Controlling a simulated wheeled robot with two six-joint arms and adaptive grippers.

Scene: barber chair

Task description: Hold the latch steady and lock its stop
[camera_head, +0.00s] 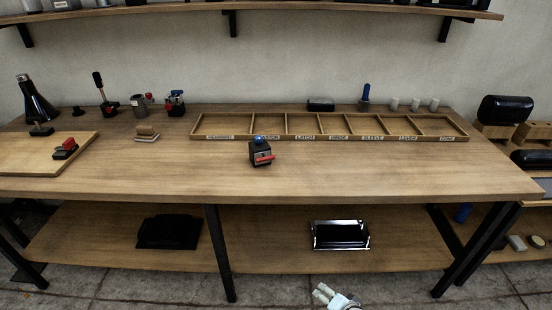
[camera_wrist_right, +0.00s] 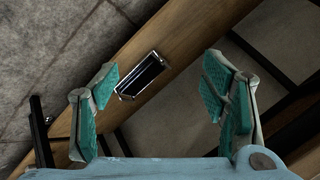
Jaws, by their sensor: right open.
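My right gripper (camera_head: 333,294) shows at the bottom edge of the head view, below and in front of the bench, far from the latch. In the right wrist view the right gripper (camera_wrist_right: 160,105) is open and empty, its teal pads wide apart. My left gripper is not in view.
A divided wooden tray (camera_head: 330,137) with labels lies behind the latch. A board (camera_head: 40,165) with a red-topped device (camera_head: 65,149) lies at left. Several small tools stand at the back left. The bench front is clear. A lower shelf (camera_head: 270,225) holds two dark trays.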

